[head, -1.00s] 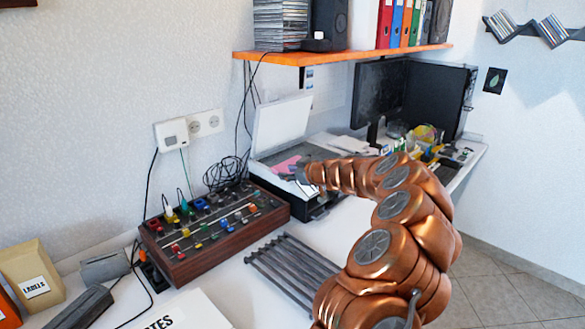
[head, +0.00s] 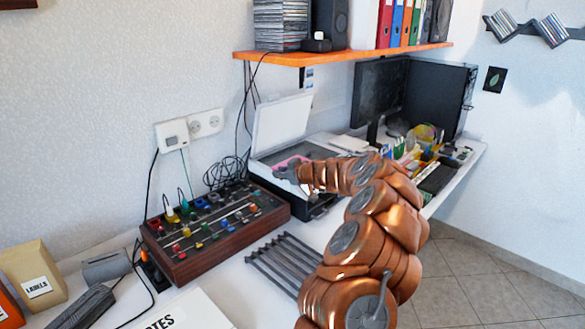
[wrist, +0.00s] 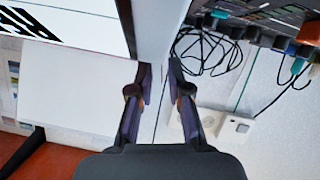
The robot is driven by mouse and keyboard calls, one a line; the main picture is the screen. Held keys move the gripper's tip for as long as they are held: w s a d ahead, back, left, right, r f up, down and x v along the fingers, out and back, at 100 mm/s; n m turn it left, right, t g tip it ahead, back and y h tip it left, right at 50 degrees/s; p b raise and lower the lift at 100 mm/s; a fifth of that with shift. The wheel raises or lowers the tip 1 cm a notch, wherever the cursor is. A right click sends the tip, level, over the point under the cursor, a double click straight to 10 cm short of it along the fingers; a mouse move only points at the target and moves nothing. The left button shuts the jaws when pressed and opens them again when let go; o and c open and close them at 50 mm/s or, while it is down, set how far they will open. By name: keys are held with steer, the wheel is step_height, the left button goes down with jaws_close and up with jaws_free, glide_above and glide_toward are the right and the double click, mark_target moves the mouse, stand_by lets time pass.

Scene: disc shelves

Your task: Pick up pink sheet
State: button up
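The pink sheet (head: 294,160) shows as a small patch on the open scanner's bed in the head view, just behind my gripper. The gripper and wrist hide part of it. My gripper (head: 284,172) is over the scanner's left front part, close to the sheet; I cannot tell whether they touch.
A wooden mixer (head: 222,232) with coloured knobs stands left of the scanner, with black cables (head: 228,170) behind it. An orange shelf (head: 340,54) hangs above. Grey bars (head: 285,262) lie on the desk in front.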

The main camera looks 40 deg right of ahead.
jaws_close()
steer(key=shift+r, duration=0.15)
